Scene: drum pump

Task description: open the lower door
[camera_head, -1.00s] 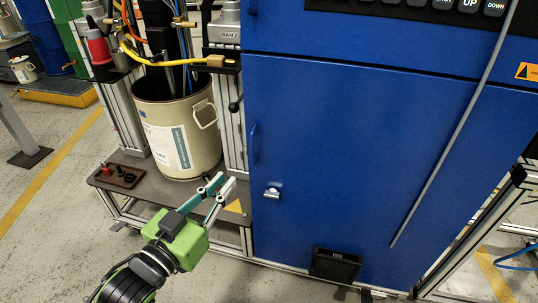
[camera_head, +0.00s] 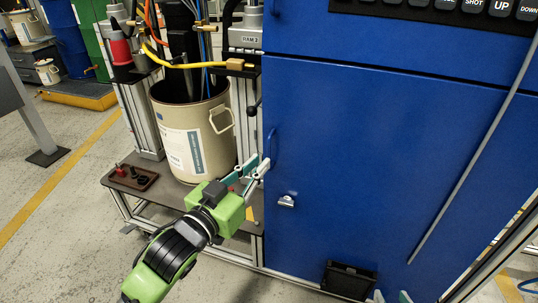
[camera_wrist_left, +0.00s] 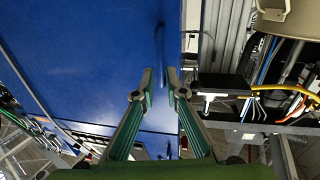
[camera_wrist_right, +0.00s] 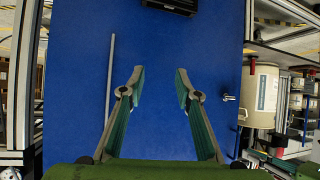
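The lower door (camera_head: 370,170) is a large flat blue panel, and it is shut. Its thin blue handle (camera_head: 270,143) is upright near the left edge; it also shows in the left wrist view (camera_wrist_left: 159,42). A small silver latch (camera_head: 287,201) sits below the handle. My left gripper (camera_head: 261,167) is at the handle's lower end; in the left wrist view its fingertips (camera_wrist_left: 160,75) are a little apart, with the handle in line with the gap. Contact cannot be told. My right gripper (camera_wrist_right: 159,72) is open and empty, facing the door; its tips show at the head view's bottom edge.
A beige drum (camera_head: 195,130) stands on a platform left of the door, near my left gripper. A black box (camera_head: 349,280) is at the door's bottom. A grey rod (camera_head: 470,165) runs diagonally before the door.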

